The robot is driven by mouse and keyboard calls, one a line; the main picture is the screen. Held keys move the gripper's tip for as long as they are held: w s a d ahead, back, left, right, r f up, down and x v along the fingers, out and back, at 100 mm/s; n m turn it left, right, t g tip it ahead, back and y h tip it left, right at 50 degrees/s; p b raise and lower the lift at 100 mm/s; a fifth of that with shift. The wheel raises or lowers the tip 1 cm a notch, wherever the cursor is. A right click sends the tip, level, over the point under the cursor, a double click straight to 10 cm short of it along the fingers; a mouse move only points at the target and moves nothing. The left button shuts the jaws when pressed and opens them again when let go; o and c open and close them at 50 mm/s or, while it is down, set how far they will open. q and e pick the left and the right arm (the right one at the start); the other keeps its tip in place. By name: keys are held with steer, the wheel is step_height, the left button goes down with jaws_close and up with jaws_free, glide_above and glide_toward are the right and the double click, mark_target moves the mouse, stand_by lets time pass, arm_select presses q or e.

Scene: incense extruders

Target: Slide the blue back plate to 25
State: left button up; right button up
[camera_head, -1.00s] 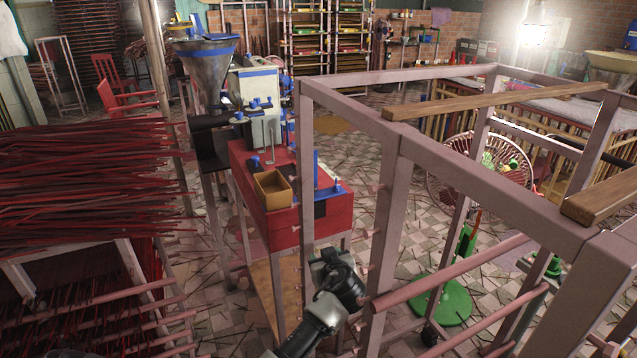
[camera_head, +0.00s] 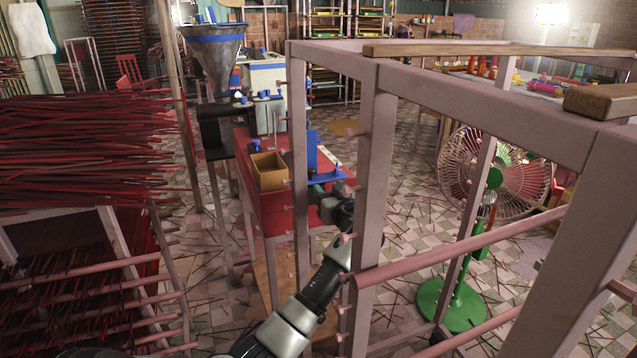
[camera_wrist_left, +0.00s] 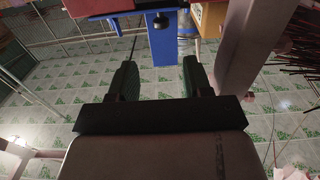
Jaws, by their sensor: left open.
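The blue back plate (camera_head: 312,150) stands upright on the red-topped table (camera_head: 246,160), behind a post of the pinkish metal frame. A blue plate-like part also shows in the left wrist view (camera_wrist_left: 164,50), ahead of and between the fingers. A pale strip (camera_head: 327,153) lies beside the plate; its markings are too small to read. My left gripper (camera_head: 318,190) is at the table's near right corner, just below the plate and partly hidden by the frame. In the left wrist view its fingers (camera_wrist_left: 160,75) are apart with nothing held. My right gripper is not visible.
A wooden box (camera_head: 268,171) sits on the table left of the plate. The metal frame (camera_head: 375,170) with protruding pegs stands close around my left arm. A fan (camera_head: 492,175) stands to the right. Red incense sticks (camera_head: 80,145) are stacked at left.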

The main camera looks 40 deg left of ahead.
mark_target(312, 172)
arm_select(q)
steer(key=x, duration=1)
steer(key=shift+w+a, duration=0.1)
steer(key=shift+a, duration=0.25)
jaws_close()
